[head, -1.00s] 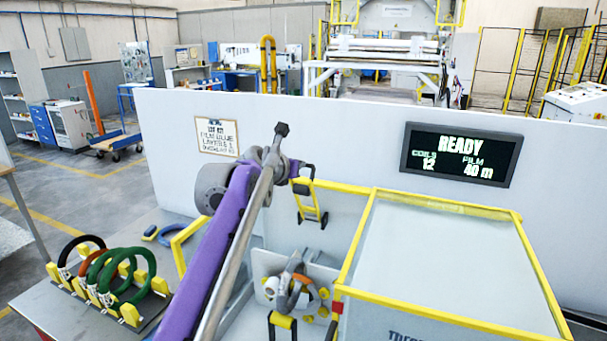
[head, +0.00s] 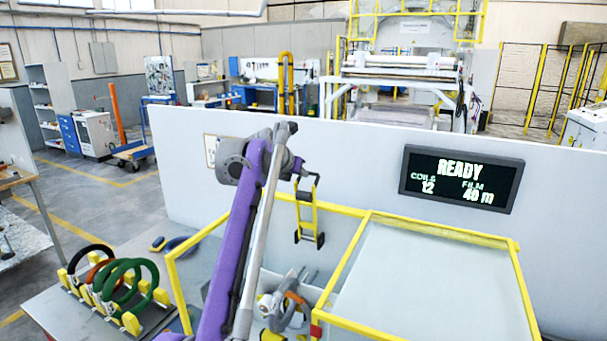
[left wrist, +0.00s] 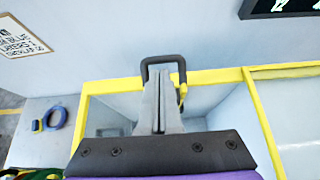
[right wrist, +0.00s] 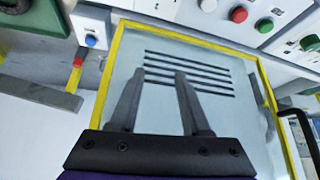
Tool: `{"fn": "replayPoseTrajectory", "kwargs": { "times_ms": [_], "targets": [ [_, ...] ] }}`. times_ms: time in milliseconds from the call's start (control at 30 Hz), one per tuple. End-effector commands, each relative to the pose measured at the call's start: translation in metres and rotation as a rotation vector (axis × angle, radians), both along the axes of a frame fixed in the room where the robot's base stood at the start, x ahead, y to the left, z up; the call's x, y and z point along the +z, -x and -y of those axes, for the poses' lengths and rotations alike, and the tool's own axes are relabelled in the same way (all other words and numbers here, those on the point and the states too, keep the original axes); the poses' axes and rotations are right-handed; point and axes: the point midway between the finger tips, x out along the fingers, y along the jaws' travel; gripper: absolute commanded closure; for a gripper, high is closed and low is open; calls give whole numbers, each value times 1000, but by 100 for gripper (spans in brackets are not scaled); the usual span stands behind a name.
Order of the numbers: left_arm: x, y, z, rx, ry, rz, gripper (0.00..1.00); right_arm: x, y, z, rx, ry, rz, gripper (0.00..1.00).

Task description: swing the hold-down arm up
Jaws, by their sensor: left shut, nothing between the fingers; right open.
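A yellow arm (head: 307,218) with a black loop handle stands upright at the middle of the head view, in front of the white partition. I take it to be the hold-down arm. My left gripper (head: 299,170) is beside the top of its handle. In the left wrist view my left fingers (left wrist: 160,76) are shut and empty, with their tips at the black loop handle (left wrist: 146,66); I cannot tell whether they touch it. My right gripper (right wrist: 157,82) shows only in the right wrist view, open and empty over a clear panel in a yellow frame.
A yellow-framed box (head: 440,275) stands at the right. A wrapping unit with an orange ring (head: 295,298) lies below the yellow arm. Coils (head: 125,280) stand in a rack at the left. The display (head: 461,178) reads READY. Buttons (right wrist: 238,14) line the far panel.

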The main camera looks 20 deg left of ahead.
Motion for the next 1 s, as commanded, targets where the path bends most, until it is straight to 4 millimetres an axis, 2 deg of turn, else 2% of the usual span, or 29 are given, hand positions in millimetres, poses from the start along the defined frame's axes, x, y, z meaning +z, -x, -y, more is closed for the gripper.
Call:
{"fn": "replayPoseTrajectory", "kwargs": {
  "times_ms": [467,567,800,1000],
  "targets": [
    [2,3,-1,0,0,-1,100,-1,1,0,0,0,-1,53],
    [7,13,-3,1,0,-2,100,-3,2,0,0,0,-4,53],
    [33,53,-11,2,-1,-2,100,-8,5,0,0,0,-10,53],
    [51,79,-16,1,-1,-1,100,-9,6,0,0,0,-11,53]
  ]
}}
